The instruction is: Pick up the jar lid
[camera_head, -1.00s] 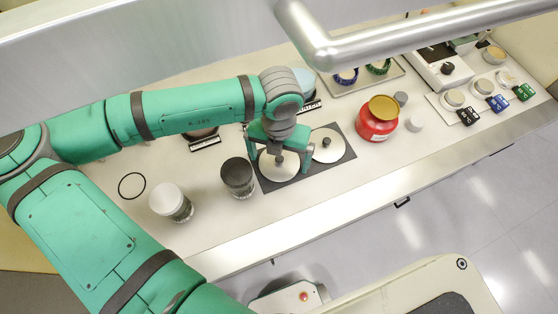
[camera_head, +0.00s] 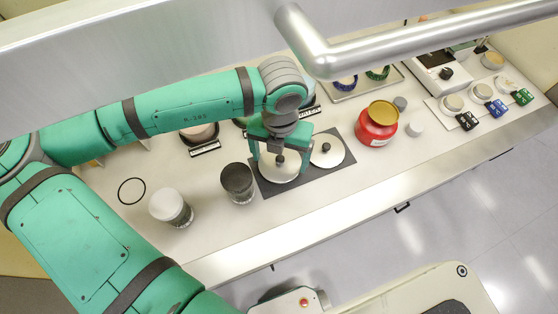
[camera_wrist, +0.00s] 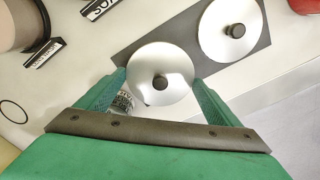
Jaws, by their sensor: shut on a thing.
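A round silver lid with a dark knob (camera_head: 285,176) is between the two green fingers of my gripper (camera_head: 280,165). In the wrist view the fingers are at opposite sides of this lid (camera_wrist: 160,58), and my gripper (camera_wrist: 158,78) is shut on it. The lid overlaps the edge of the dark mat (camera_wrist: 127,52) and seems a little above it. A second silver lid (camera_head: 328,155) lies on the mat to the right and also shows in the wrist view (camera_wrist: 213,35).
A dark-topped jar (camera_head: 238,178) stands close left of my gripper, a white-topped jar (camera_head: 168,204) further left. A black ring (camera_head: 131,191) lies on the counter. A red jar with a gold lid (camera_head: 377,125) stands right of the mat. The front counter strip is clear.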

